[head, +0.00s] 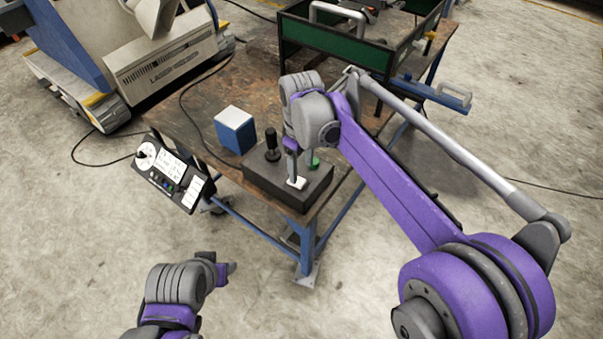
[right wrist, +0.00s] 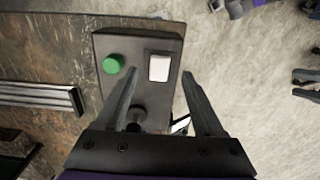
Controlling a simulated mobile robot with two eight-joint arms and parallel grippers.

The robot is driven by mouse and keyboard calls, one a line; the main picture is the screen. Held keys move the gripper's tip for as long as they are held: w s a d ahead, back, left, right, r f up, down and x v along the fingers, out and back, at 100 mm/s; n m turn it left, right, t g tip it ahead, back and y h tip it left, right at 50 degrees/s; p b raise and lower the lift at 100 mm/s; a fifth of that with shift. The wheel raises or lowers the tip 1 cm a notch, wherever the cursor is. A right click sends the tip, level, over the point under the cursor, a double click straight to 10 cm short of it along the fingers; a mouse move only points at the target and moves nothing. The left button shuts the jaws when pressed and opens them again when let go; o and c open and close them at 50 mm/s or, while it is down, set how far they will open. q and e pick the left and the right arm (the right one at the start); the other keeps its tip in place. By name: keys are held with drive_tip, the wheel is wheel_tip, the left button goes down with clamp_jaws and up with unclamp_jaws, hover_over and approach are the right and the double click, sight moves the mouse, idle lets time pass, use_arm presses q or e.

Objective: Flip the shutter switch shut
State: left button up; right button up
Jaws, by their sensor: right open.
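A dark control box (head: 262,182) sits on the near edge of the worktable. It carries a white rocker switch (head: 296,183), a green button (head: 314,163) and a black knob (head: 271,145). I take the white one for the shutter switch; its on or off position cannot be told. My right gripper (head: 293,172) is over the box, pointing down. In the right wrist view its fingers (right wrist: 160,76) are open and spread on either side of the white switch (right wrist: 159,67), with nothing held; contact cannot be told. My left gripper (head: 224,270) is low over the floor, away from the table.
A blue and white box (head: 235,130) stands left of the control box. A control panel (head: 170,172) hangs at the table's left edge. A green-sided crate (head: 330,45) is at the back. A grey ribbed bar (right wrist: 40,97) lies nearby in the right wrist view.

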sight(303, 183)
wheel_tip(303, 183, up, 6)
idle(0.6)
drive_tip(key=s+d+f+m+t+p, duration=0.1)
drive_tip(key=s+d+m+t, duration=0.1)
drive_tip(key=s+d+m, duration=0.55)
drive_tip(key=s+d+f+m+t, duration=0.1)
drive_tip(key=s+d+f, duration=0.3)
drive_tip(key=s, duration=0.3)
drive_tip(key=s+d+f+m+t, duration=0.2)
drive_tip(key=s+d+f, duration=0.3)
drive_tip(key=s, duration=0.3)
drive_tip(key=shift+d+p, duration=0.4)
drive_tip(key=shift+p, duration=0.05)
